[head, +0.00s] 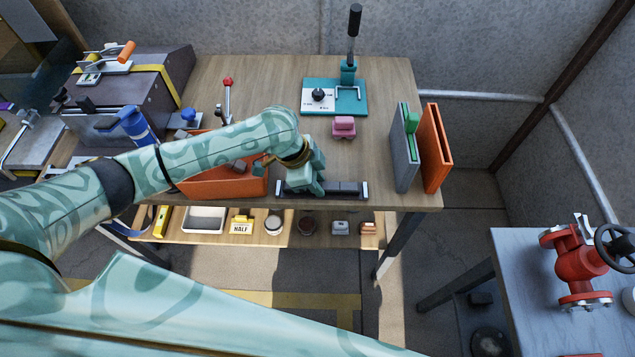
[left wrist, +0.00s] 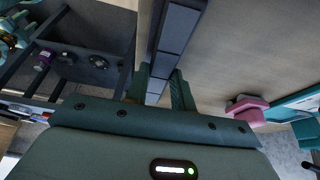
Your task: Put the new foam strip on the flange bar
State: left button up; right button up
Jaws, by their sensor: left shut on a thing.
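My left gripper (head: 312,184) is at the front edge of the wooden table, shut with its fingers on either side of a dark, segmented strip, which I take for the foam strip (head: 348,187). The strip also shows between the fingers in the left wrist view (left wrist: 172,42) and runs away from them. A long black bar with pale metal end blocks, seemingly the flange bar (head: 364,190), lies along the same line. The gripper hides part of both. I cannot tell whether strip and bar touch. My right gripper is not clearly seen.
An orange bin (head: 215,184) stands just left of my gripper. A pink block (head: 344,127) and a teal lever press (head: 348,90) are behind. Grey (head: 404,150) and orange (head: 434,150) upright panels stand at the right edge. A lower shelf (head: 270,240) holds several small items.

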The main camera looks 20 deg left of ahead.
pick_arm(q)
jog(key=shift+f, duration=0.15)
jog(key=shift+f, duration=0.1)
jog(key=o, duration=1)
jog(key=shift+c, duration=0.2)
jog(key=p+v, duration=0.4)
jog(key=v, duration=0.8)
